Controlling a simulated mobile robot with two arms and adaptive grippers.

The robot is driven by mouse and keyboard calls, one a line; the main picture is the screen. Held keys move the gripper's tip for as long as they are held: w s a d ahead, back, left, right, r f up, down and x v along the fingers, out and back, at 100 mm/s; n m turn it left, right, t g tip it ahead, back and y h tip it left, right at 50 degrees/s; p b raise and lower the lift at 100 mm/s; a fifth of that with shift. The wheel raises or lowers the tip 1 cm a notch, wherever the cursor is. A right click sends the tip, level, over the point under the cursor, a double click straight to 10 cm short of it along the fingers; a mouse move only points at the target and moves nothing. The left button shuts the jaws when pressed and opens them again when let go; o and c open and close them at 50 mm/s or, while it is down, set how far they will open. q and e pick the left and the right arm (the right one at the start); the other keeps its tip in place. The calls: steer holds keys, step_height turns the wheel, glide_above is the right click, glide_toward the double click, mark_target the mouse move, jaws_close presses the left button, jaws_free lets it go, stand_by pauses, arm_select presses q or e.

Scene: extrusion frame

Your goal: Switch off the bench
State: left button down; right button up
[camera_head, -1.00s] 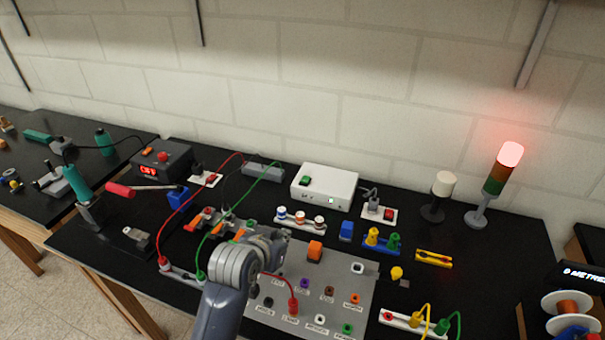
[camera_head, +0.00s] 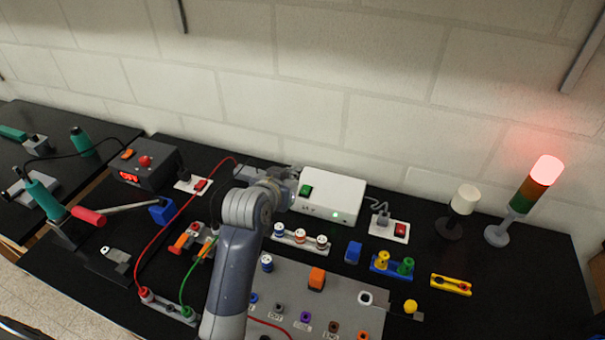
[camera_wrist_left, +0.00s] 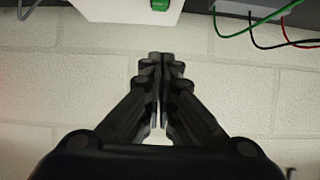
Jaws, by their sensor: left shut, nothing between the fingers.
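A white power box (camera_head: 345,189) stands at the back of the bench, with a green rocker switch (camera_head: 306,190) and a lit green lamp (camera_head: 336,216) on its front. My left gripper (camera_wrist_left: 161,58) is shut and empty. In the wrist view the box (camera_wrist_left: 110,8) and its green switch (camera_wrist_left: 160,5) are at the top edge, just beyond the fingertips. In the head view my left wrist is close to the box's left side; the fingertips are hard to make out. Red switches sit on the right outlet plate (camera_head: 401,230) and left outlet plate (camera_head: 200,186). The signal tower (camera_head: 532,187) glows red on top. My right gripper is not in view.
A dark soldering station (camera_head: 152,165) with a lit red display is at the left. A panel with several coloured sockets (camera_head: 340,295) lies in front. Red and green leads cross the bench beside my arm. The block wall is close behind.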

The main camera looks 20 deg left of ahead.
arm_select(q)
steer(key=s, duration=0.1)
steer(key=p, duration=0.3)
glide_above(303, 192)
steer(key=f, duration=0.4)
steer(key=shift+w+f, duration=0.2)
steer(key=shift+w, duration=0.05)
steer(key=shift+s+f+p, duration=0.25)
steer(key=shift+f+p, duration=0.05)
steer(key=shift+f, duration=0.85)
steer(key=shift+s+f, duration=0.3)
steer(key=shift+f, duration=0.6)
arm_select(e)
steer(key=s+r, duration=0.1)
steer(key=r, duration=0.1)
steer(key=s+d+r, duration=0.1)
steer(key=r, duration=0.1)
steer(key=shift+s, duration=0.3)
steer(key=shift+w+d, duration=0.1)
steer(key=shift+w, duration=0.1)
